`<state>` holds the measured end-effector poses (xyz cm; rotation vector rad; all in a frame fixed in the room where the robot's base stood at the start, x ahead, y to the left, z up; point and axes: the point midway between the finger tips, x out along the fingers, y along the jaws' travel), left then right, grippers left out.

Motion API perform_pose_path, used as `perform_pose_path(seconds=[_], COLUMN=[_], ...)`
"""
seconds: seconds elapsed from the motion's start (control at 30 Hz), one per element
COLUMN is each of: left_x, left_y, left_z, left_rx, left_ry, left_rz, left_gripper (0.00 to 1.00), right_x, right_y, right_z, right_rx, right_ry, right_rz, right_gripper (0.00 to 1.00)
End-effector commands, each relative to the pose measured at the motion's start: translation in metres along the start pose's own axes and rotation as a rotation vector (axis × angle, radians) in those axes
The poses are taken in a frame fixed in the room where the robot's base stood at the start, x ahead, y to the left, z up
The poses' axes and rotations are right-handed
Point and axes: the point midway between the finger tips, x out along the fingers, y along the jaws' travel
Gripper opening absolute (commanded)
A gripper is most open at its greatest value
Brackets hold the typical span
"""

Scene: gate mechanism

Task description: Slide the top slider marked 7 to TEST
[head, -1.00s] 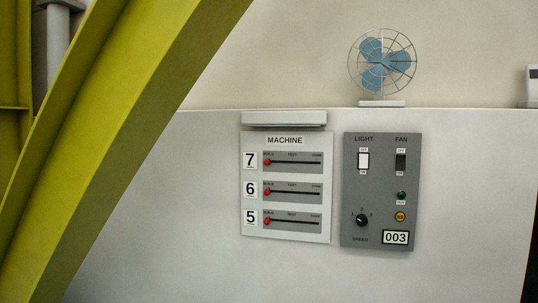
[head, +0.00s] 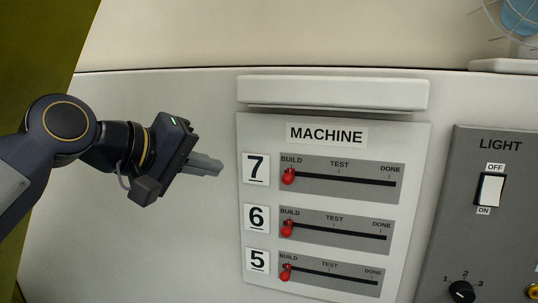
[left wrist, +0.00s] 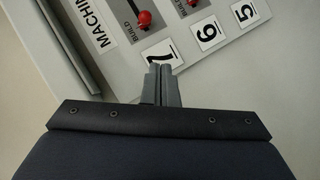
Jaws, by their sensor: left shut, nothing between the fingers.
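The top slider (head: 288,176) marked 7 has a red knob at BUILD, the left end of its slot; TEST is mid-slot and DONE at the right end. The same red knob shows in the left wrist view (left wrist: 145,18). The number 7 label (head: 256,169) is left of the slot. My left gripper (head: 220,168) is shut and empty, to the left of the 7 label, its fingers pointing right toward the panel. In the left wrist view its closed fingertips (left wrist: 160,68) are beside the 7 label, apart from the knob. My right gripper is not in view.
Below are the sliders marked 6 (head: 287,228) and 5 (head: 285,272), both at BUILD. A ledge (head: 333,93) juts out above the MACHINE panel (head: 418,150). A LIGHT panel (head: 448,215) stands to the right.

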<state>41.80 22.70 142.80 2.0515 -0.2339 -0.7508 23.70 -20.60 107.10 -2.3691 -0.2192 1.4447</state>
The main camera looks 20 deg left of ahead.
Motion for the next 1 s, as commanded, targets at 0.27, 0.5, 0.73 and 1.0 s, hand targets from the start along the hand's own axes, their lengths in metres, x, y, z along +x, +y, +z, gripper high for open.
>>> perform_pose_path(seconds=[0.27,0.5,0.73,1.0], left_x=[0.013,0.064,0.104,0.121], left_y=[0.022,0.024,0.026,0.025], left_z=[-0.012,-0.013,-0.004,0.013], left_rx=[-0.030,-0.028,-0.027,-0.027], left_ry=[0.009,0.007,0.009,0.013], left_rz=[0.032,0.029,0.032,0.032], left_gripper=[0.00,0.00,0.00,0.00], right_x=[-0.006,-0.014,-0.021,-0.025], right_y=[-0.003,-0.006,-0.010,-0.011], right_z=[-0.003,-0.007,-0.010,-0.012], right_rx=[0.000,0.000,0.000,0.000], right_ry=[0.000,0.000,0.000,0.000], right_rz=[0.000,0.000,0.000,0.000], right_gripper=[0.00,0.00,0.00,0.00])
